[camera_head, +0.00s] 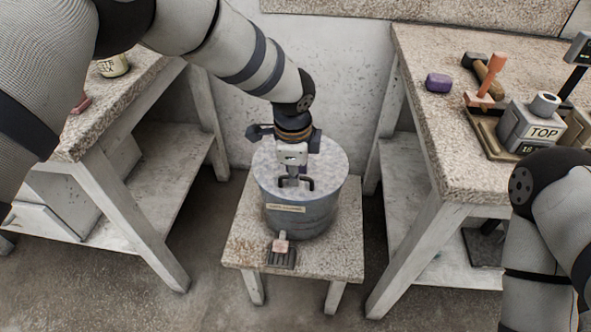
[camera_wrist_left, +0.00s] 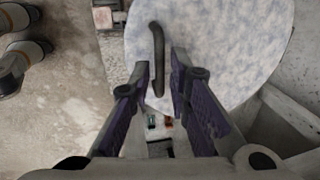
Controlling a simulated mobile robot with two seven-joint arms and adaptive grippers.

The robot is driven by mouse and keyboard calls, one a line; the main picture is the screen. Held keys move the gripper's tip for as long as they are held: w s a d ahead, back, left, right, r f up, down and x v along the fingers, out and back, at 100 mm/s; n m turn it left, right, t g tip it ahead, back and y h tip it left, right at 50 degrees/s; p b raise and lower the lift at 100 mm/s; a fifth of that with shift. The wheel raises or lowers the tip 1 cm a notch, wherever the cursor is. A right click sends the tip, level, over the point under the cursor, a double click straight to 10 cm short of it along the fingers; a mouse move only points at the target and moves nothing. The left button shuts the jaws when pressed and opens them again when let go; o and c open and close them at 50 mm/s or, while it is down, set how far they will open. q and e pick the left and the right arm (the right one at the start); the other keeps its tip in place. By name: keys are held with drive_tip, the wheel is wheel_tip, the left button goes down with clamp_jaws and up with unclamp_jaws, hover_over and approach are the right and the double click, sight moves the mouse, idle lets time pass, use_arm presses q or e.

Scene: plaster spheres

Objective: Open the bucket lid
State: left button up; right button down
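A grey metal bucket (camera_head: 318,216) with a label stands on a small speckled stool. Its round mottled lid (camera_head: 330,157) is on top and also fills much of the left wrist view (camera_wrist_left: 235,45). A dark bar handle (camera_head: 308,185) sits on the lid; in the left wrist view the handle (camera_wrist_left: 157,55) appears between the finger tips. My left gripper (camera_head: 296,173) is over the lid at the handle, fingers apart. In the left wrist view the gripper (camera_wrist_left: 161,68) shows a gap on both sides of the handle. My right gripper is out of view.
A brush (camera_head: 281,253) lies on the front of the stool (camera_head: 340,258). A left table (camera_head: 140,85) and a right table (camera_head: 425,125) flank it.

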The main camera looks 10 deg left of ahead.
use_arm(q)
clamp_jaws()
